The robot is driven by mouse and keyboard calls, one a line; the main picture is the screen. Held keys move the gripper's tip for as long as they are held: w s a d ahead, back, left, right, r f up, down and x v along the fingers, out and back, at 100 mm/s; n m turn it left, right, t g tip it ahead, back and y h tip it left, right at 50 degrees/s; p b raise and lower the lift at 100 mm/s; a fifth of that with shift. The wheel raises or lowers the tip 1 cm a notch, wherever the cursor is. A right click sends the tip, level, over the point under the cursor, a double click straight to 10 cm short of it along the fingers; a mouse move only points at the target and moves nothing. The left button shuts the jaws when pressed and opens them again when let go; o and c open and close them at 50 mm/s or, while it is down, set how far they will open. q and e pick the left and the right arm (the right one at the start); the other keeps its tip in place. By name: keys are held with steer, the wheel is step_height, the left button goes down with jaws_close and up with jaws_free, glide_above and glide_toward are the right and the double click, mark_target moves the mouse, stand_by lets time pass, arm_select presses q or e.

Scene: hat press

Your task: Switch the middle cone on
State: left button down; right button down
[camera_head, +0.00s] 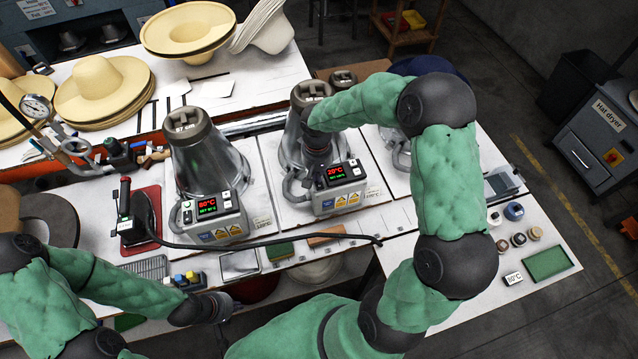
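The middle cone (294,150) is a grey metal cone with a control box (341,185) at its front. The box's lit display seems to read 29°C in red, with a smaller green line below. My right arm reaches over from the right and hides part of this cone. My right gripper (318,158) points down at the cone's front, just above and left of the display; its fingers are mostly hidden. My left gripper (224,308) is low at the table's front edge, away from the cones; its fingers are too small and dark to judge.
The left cone (207,160) has a display reading 80°C. The right cone (394,146) is largely hidden behind my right arm. A black iron (137,215) stands on a red mat, its cable running along the front. Straw hats (105,90) fill the back left.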

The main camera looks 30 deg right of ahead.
steer(key=shift+s, duration=0.1)
steer(key=shift+r+p, duration=2.25)
steer(key=shift+r, duration=1.2)
